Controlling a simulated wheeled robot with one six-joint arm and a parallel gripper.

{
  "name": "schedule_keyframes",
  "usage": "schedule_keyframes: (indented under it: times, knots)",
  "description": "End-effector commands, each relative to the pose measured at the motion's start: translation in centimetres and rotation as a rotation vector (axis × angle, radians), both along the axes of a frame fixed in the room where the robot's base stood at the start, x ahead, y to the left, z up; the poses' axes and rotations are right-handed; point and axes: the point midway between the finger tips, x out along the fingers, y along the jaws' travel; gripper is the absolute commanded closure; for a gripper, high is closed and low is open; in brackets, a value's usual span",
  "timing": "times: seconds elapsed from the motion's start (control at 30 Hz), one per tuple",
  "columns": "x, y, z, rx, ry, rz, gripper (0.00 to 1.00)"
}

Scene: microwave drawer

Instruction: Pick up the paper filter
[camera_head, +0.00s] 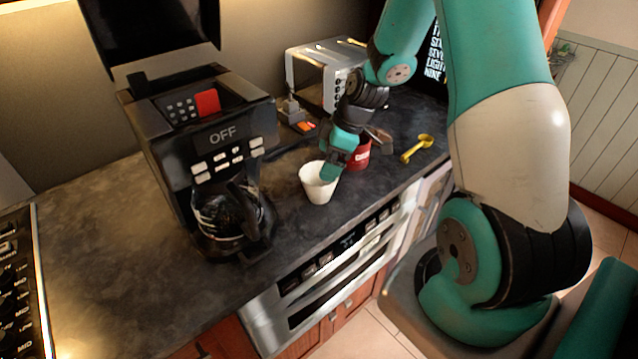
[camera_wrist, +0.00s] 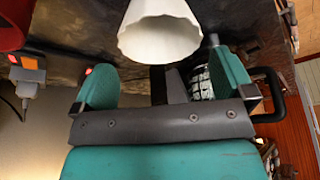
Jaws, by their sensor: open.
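Whether a finger touches the cup is unclear in the head view.
A black coffee maker (camera_head: 215,150) with a glass carafe (camera_head: 228,215) stands left of the filter. A red can (camera_head: 360,155) is close behind my gripper. A yellow scoop (camera_head: 417,148) lies to the right, and a toaster (camera_head: 318,75) stands behind. The counter's front edge is near.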

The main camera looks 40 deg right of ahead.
Motion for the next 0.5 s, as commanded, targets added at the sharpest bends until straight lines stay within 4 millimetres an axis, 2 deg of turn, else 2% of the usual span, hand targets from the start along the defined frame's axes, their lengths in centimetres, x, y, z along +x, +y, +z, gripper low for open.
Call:
schedule_keyframes:
  times: [0.3, 0.5]
  knots:
    - [0.9, 1.2, -3.6, 0.002, 0.004, 0.003, 0.00]
    - [1.1, 1.4, -4.5, 0.001, 0.001, 0.000, 0.00]
